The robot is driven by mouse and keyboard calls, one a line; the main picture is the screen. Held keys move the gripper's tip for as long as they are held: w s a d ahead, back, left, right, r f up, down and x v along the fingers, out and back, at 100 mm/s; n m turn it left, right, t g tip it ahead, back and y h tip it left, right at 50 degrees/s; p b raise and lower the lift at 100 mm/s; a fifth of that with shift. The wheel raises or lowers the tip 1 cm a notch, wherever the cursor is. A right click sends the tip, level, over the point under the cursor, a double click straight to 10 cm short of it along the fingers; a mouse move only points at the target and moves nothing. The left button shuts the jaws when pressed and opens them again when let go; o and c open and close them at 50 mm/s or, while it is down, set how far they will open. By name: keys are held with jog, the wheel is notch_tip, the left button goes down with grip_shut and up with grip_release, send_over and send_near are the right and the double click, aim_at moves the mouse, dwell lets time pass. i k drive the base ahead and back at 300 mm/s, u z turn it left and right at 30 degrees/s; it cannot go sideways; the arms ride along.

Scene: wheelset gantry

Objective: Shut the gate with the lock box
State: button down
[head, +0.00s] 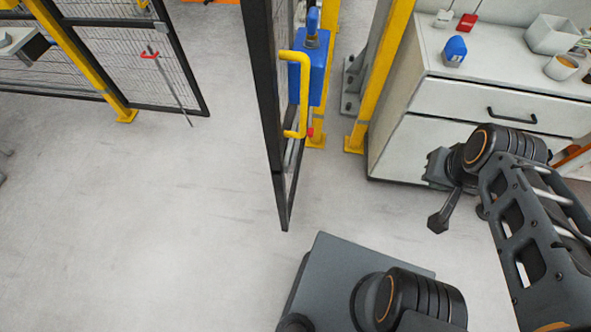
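The gate (268,110) is a black-framed mesh panel in the upper middle, seen nearly edge-on and standing open. A yellow bar handle (304,95) is on its right side. The blue lock box (319,75) shows just behind the handle, by a yellow post; I cannot tell whether it is fixed to the gate or the post. A small red part shows below it. My gripper (438,220) is at the right, in front of the drawer cabinet and apart from the gate and handle. Its fingers are small and dark, and their opening cannot be made out.
A white drawer cabinet (480,105) stands at the right, with a blue item (454,50), a red item (466,22) and a cup (561,67) on top. Fence panels with a yellow post (98,75) and a red-handled rod (172,82) stand at the left. The floor left of the gate is clear.

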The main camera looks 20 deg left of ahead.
aim_at(308, 60)
jog(key=k, duration=0.35)
jog(key=u, duration=1.4)
jog(key=i, duration=0.5)
jog(key=z, duration=0.05)
